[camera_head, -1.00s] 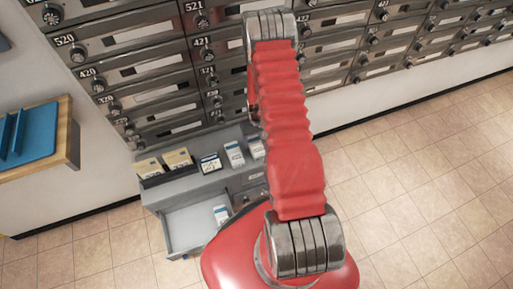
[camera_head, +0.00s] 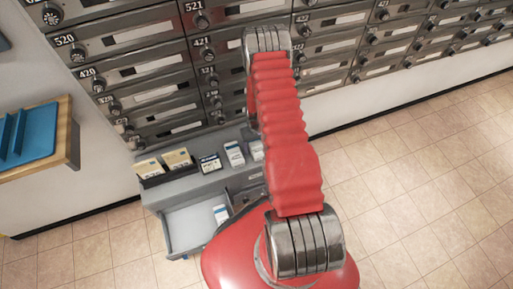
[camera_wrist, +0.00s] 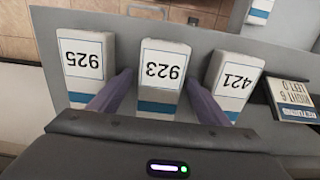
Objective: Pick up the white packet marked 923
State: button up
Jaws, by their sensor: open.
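The white packet marked 923 (camera_wrist: 163,68) stands in the middle of the wrist view, with a blue band near its lower end. Its number appears upside down. My gripper (camera_wrist: 158,78) is open, with one purple finger on each side of this packet; I cannot tell whether either finger touches it. In the head view, a white packet (camera_head: 256,150) beside my red arm appears to be the same one, but its number is unreadable there. My gripper is hidden behind the arm in that view.
A small card (camera_wrist: 290,99) lies beyond 421. The grey cabinet (camera_head: 190,188) has an open drawer (camera_head: 188,226) holding another white packet (camera_head: 221,213). Mailboxes (camera_head: 140,75) rise behind.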

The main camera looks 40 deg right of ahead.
dwell(0.5)
jog(key=c, duration=1.2)
